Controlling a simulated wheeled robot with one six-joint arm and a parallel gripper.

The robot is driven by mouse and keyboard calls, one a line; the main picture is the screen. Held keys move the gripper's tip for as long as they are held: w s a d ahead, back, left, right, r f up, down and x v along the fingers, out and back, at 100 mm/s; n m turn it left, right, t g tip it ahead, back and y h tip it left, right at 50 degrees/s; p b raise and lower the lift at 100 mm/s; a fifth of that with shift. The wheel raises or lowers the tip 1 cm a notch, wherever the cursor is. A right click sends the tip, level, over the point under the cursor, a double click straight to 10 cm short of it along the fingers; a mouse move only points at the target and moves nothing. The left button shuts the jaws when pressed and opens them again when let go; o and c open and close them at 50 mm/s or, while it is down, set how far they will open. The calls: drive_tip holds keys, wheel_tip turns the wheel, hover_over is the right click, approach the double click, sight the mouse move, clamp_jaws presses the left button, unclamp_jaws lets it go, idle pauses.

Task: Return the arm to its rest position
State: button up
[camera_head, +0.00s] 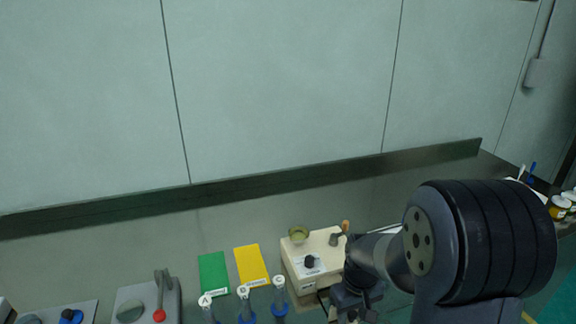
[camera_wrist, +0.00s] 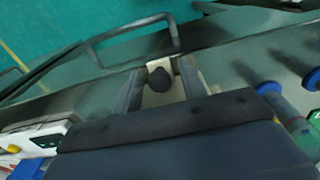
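My arm reaches in from the right in the head view, its large dark joint in front. My gripper shows in the wrist view (camera_wrist: 160,85), with its two dark fingers apart and nothing clearly held between them. A cream box with a black knob (camera_wrist: 159,78) shows in the gap between the fingers. In the head view, the cream vibrating sieve machine (camera_head: 313,277) stands on the bench just left of my arm.
Blue-based tubes lettered A (camera_head: 206,302), B (camera_head: 244,293) and C (camera_head: 279,284) stand at the front. A green card (camera_head: 213,273) and a yellow card (camera_head: 251,264) lie behind them. A grey device with a red knob (camera_head: 159,315) is at left. Jars (camera_head: 558,208) stand far right.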

drive_tip(key=shift+s+d+f, duration=0.1)
drive_tip(key=shift+s+f, duration=0.1)
drive_tip(key=shift+s, duration=0.1)
drive_tip(key=shift+w+r, duration=0.1)
drive_tip(key=shift+w+r+p, duration=0.25)
drive_tip(key=shift+r+p, duration=0.3)
drive_tip(key=shift+p, duration=0.1)
wheel_tip(320, 180, up, 7)
drive_tip(key=p, duration=0.5)
drive_tip(key=shift+r+p, duration=0.2)
drive_tip(key=shift+p, duration=0.2)
wheel_tip(320, 180, down, 9)
drive_tip(key=b, duration=0.7)
drive_tip(key=shift+f, duration=0.1)
drive_tip(key=shift+s+r, duration=0.1)
drive_tip(key=shift+r, duration=0.15)
drive_tip(key=shift+w+a, duration=0.3)
drive_tip(key=shift+w, duration=0.3)
